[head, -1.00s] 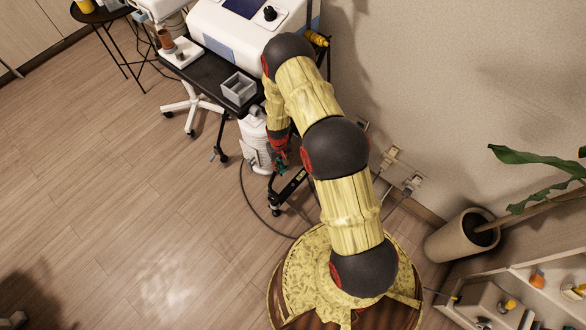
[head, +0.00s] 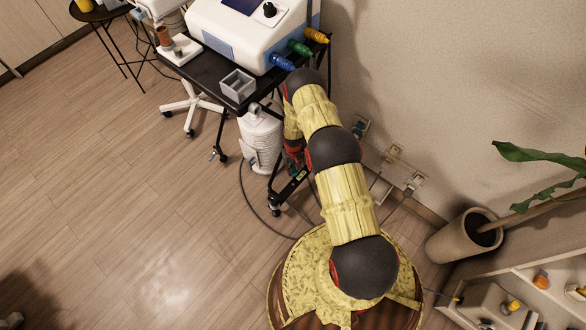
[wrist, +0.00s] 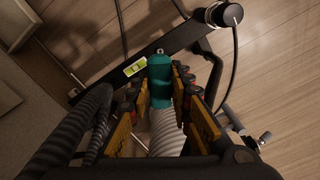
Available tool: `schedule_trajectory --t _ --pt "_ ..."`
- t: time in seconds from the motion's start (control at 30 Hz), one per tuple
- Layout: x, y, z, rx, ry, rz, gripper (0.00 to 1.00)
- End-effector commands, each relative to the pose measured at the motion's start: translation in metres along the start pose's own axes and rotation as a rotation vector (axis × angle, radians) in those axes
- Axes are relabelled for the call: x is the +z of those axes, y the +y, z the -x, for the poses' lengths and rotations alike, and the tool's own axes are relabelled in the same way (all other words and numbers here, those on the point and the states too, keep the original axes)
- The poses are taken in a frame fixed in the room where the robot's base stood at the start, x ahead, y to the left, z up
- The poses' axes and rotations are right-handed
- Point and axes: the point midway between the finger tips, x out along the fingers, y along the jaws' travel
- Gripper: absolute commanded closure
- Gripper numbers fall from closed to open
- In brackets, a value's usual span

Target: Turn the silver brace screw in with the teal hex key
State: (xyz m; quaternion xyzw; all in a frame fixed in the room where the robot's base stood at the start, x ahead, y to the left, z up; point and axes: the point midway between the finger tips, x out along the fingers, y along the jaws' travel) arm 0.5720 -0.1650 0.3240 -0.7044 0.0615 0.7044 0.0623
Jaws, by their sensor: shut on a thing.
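The teal hex key (wrist: 160,88) shows its thick teal handle between the fingers of my gripper (wrist: 162,84) in the wrist view. The fingers are shut on it. A small pale ring shows at the handle's top end; the rest of the key is hidden. A black brace bar (wrist: 185,42) with a yellow-green level vial (wrist: 135,67) runs just beyond the handle. I cannot make out the silver brace screw. In the head view the black bar (head: 290,188) stands below my gripper, which is mostly hidden behind my arm.
A black cart (head: 205,70) carries a white machine (head: 235,30) and a grey open box (head: 238,84). A white canister (head: 260,140) stands beside the bar. A cable loops over the floor. Wall sockets (head: 396,152) and a potted plant (head: 465,235) are right.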

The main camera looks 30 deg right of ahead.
Motion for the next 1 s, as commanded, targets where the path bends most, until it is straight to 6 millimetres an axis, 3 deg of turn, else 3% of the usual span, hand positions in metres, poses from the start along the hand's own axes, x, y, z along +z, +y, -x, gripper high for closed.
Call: schedule_trajectory --t 0.67,1.0 --pt "0.0 0.0 -0.045 0.0 0.0 0.0 1.0" --pt "0.0 0.0 -0.048 0.0 0.001 0.0 1.0"
